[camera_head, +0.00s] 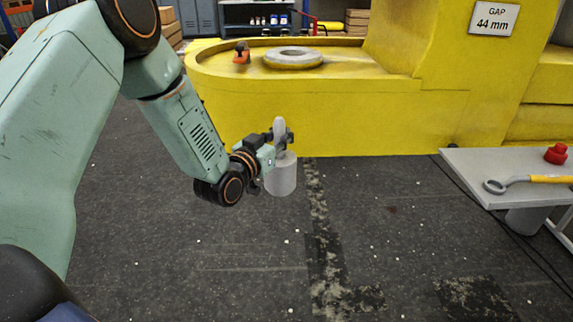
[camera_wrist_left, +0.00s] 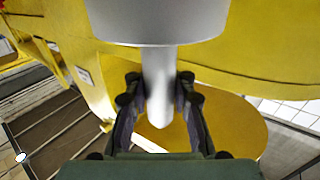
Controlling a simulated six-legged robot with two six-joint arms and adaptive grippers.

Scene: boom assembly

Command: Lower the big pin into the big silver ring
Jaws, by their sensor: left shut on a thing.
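The big pin (camera_head: 281,176) is a silver-grey cylinder with a thinner handle on top. It hangs about upright in front of the yellow boom. My left gripper (camera_head: 280,143) is shut on its handle. In the left wrist view, the left gripper (camera_wrist_left: 158,92) has a finger on each side of the handle, and the thick part of the big pin (camera_wrist_left: 158,20) is at the top edge. The big silver ring (camera_head: 293,57) lies flat on the boom's rounded end, behind and above the pin in the head view. My right gripper is not in view.
The yellow boom (camera_head: 300,115) spans the back, with a raised wall right of the ring. A small orange-and-black thing (camera_head: 242,53) stands left of the ring. A grey table (camera_head: 500,160) with a yellow-handled tool and a red thing is at right. The floor between is clear.

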